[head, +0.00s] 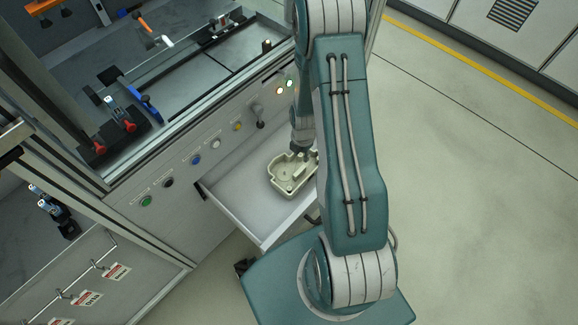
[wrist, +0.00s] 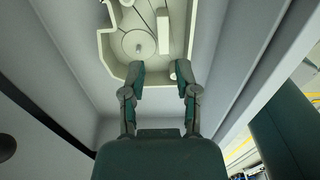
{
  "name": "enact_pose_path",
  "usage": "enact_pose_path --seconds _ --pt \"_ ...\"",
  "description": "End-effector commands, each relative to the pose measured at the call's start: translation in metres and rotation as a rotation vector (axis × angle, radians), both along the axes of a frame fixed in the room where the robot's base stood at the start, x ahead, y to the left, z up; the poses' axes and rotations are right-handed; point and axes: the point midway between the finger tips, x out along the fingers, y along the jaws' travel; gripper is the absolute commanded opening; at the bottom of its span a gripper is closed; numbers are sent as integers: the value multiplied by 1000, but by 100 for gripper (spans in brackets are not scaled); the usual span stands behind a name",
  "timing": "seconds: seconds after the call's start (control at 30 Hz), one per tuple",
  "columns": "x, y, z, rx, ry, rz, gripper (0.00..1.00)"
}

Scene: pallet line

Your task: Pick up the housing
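The cream-coloured housing (head: 284,182) lies in the open drawer, partly hidden behind my arm in the head view. In the wrist view the housing (wrist: 115,50) fills the top middle, with a round boss and raised inner walls showing; its far part is cut off by the frame. My gripper (wrist: 160,72) has its two fingers spread apart, with the fingertips over the near edge of the housing. Nothing is seen clamped between them. I cannot tell whether the fingertips touch the housing.
A bench top with red-and-black clamps (head: 125,120) lies above left. Open floor (head: 470,180) lies to the right.

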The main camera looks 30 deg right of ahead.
Motion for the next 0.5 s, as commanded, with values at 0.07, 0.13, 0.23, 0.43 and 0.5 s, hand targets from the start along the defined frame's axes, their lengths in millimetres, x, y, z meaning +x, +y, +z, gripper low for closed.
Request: enact_pose_path --seconds 0.07,0.13,0.23,0.43,0.5 --pt "0 -1 -11 2 2 -1 40" --pt "-1 0 -22 2 4 -2 40" --pt "0 0 -37 0 2 -2 40" --pt "0 1 -52 -2 0 -2 40" --pt "0 0 -56 -3 1 -3 40"
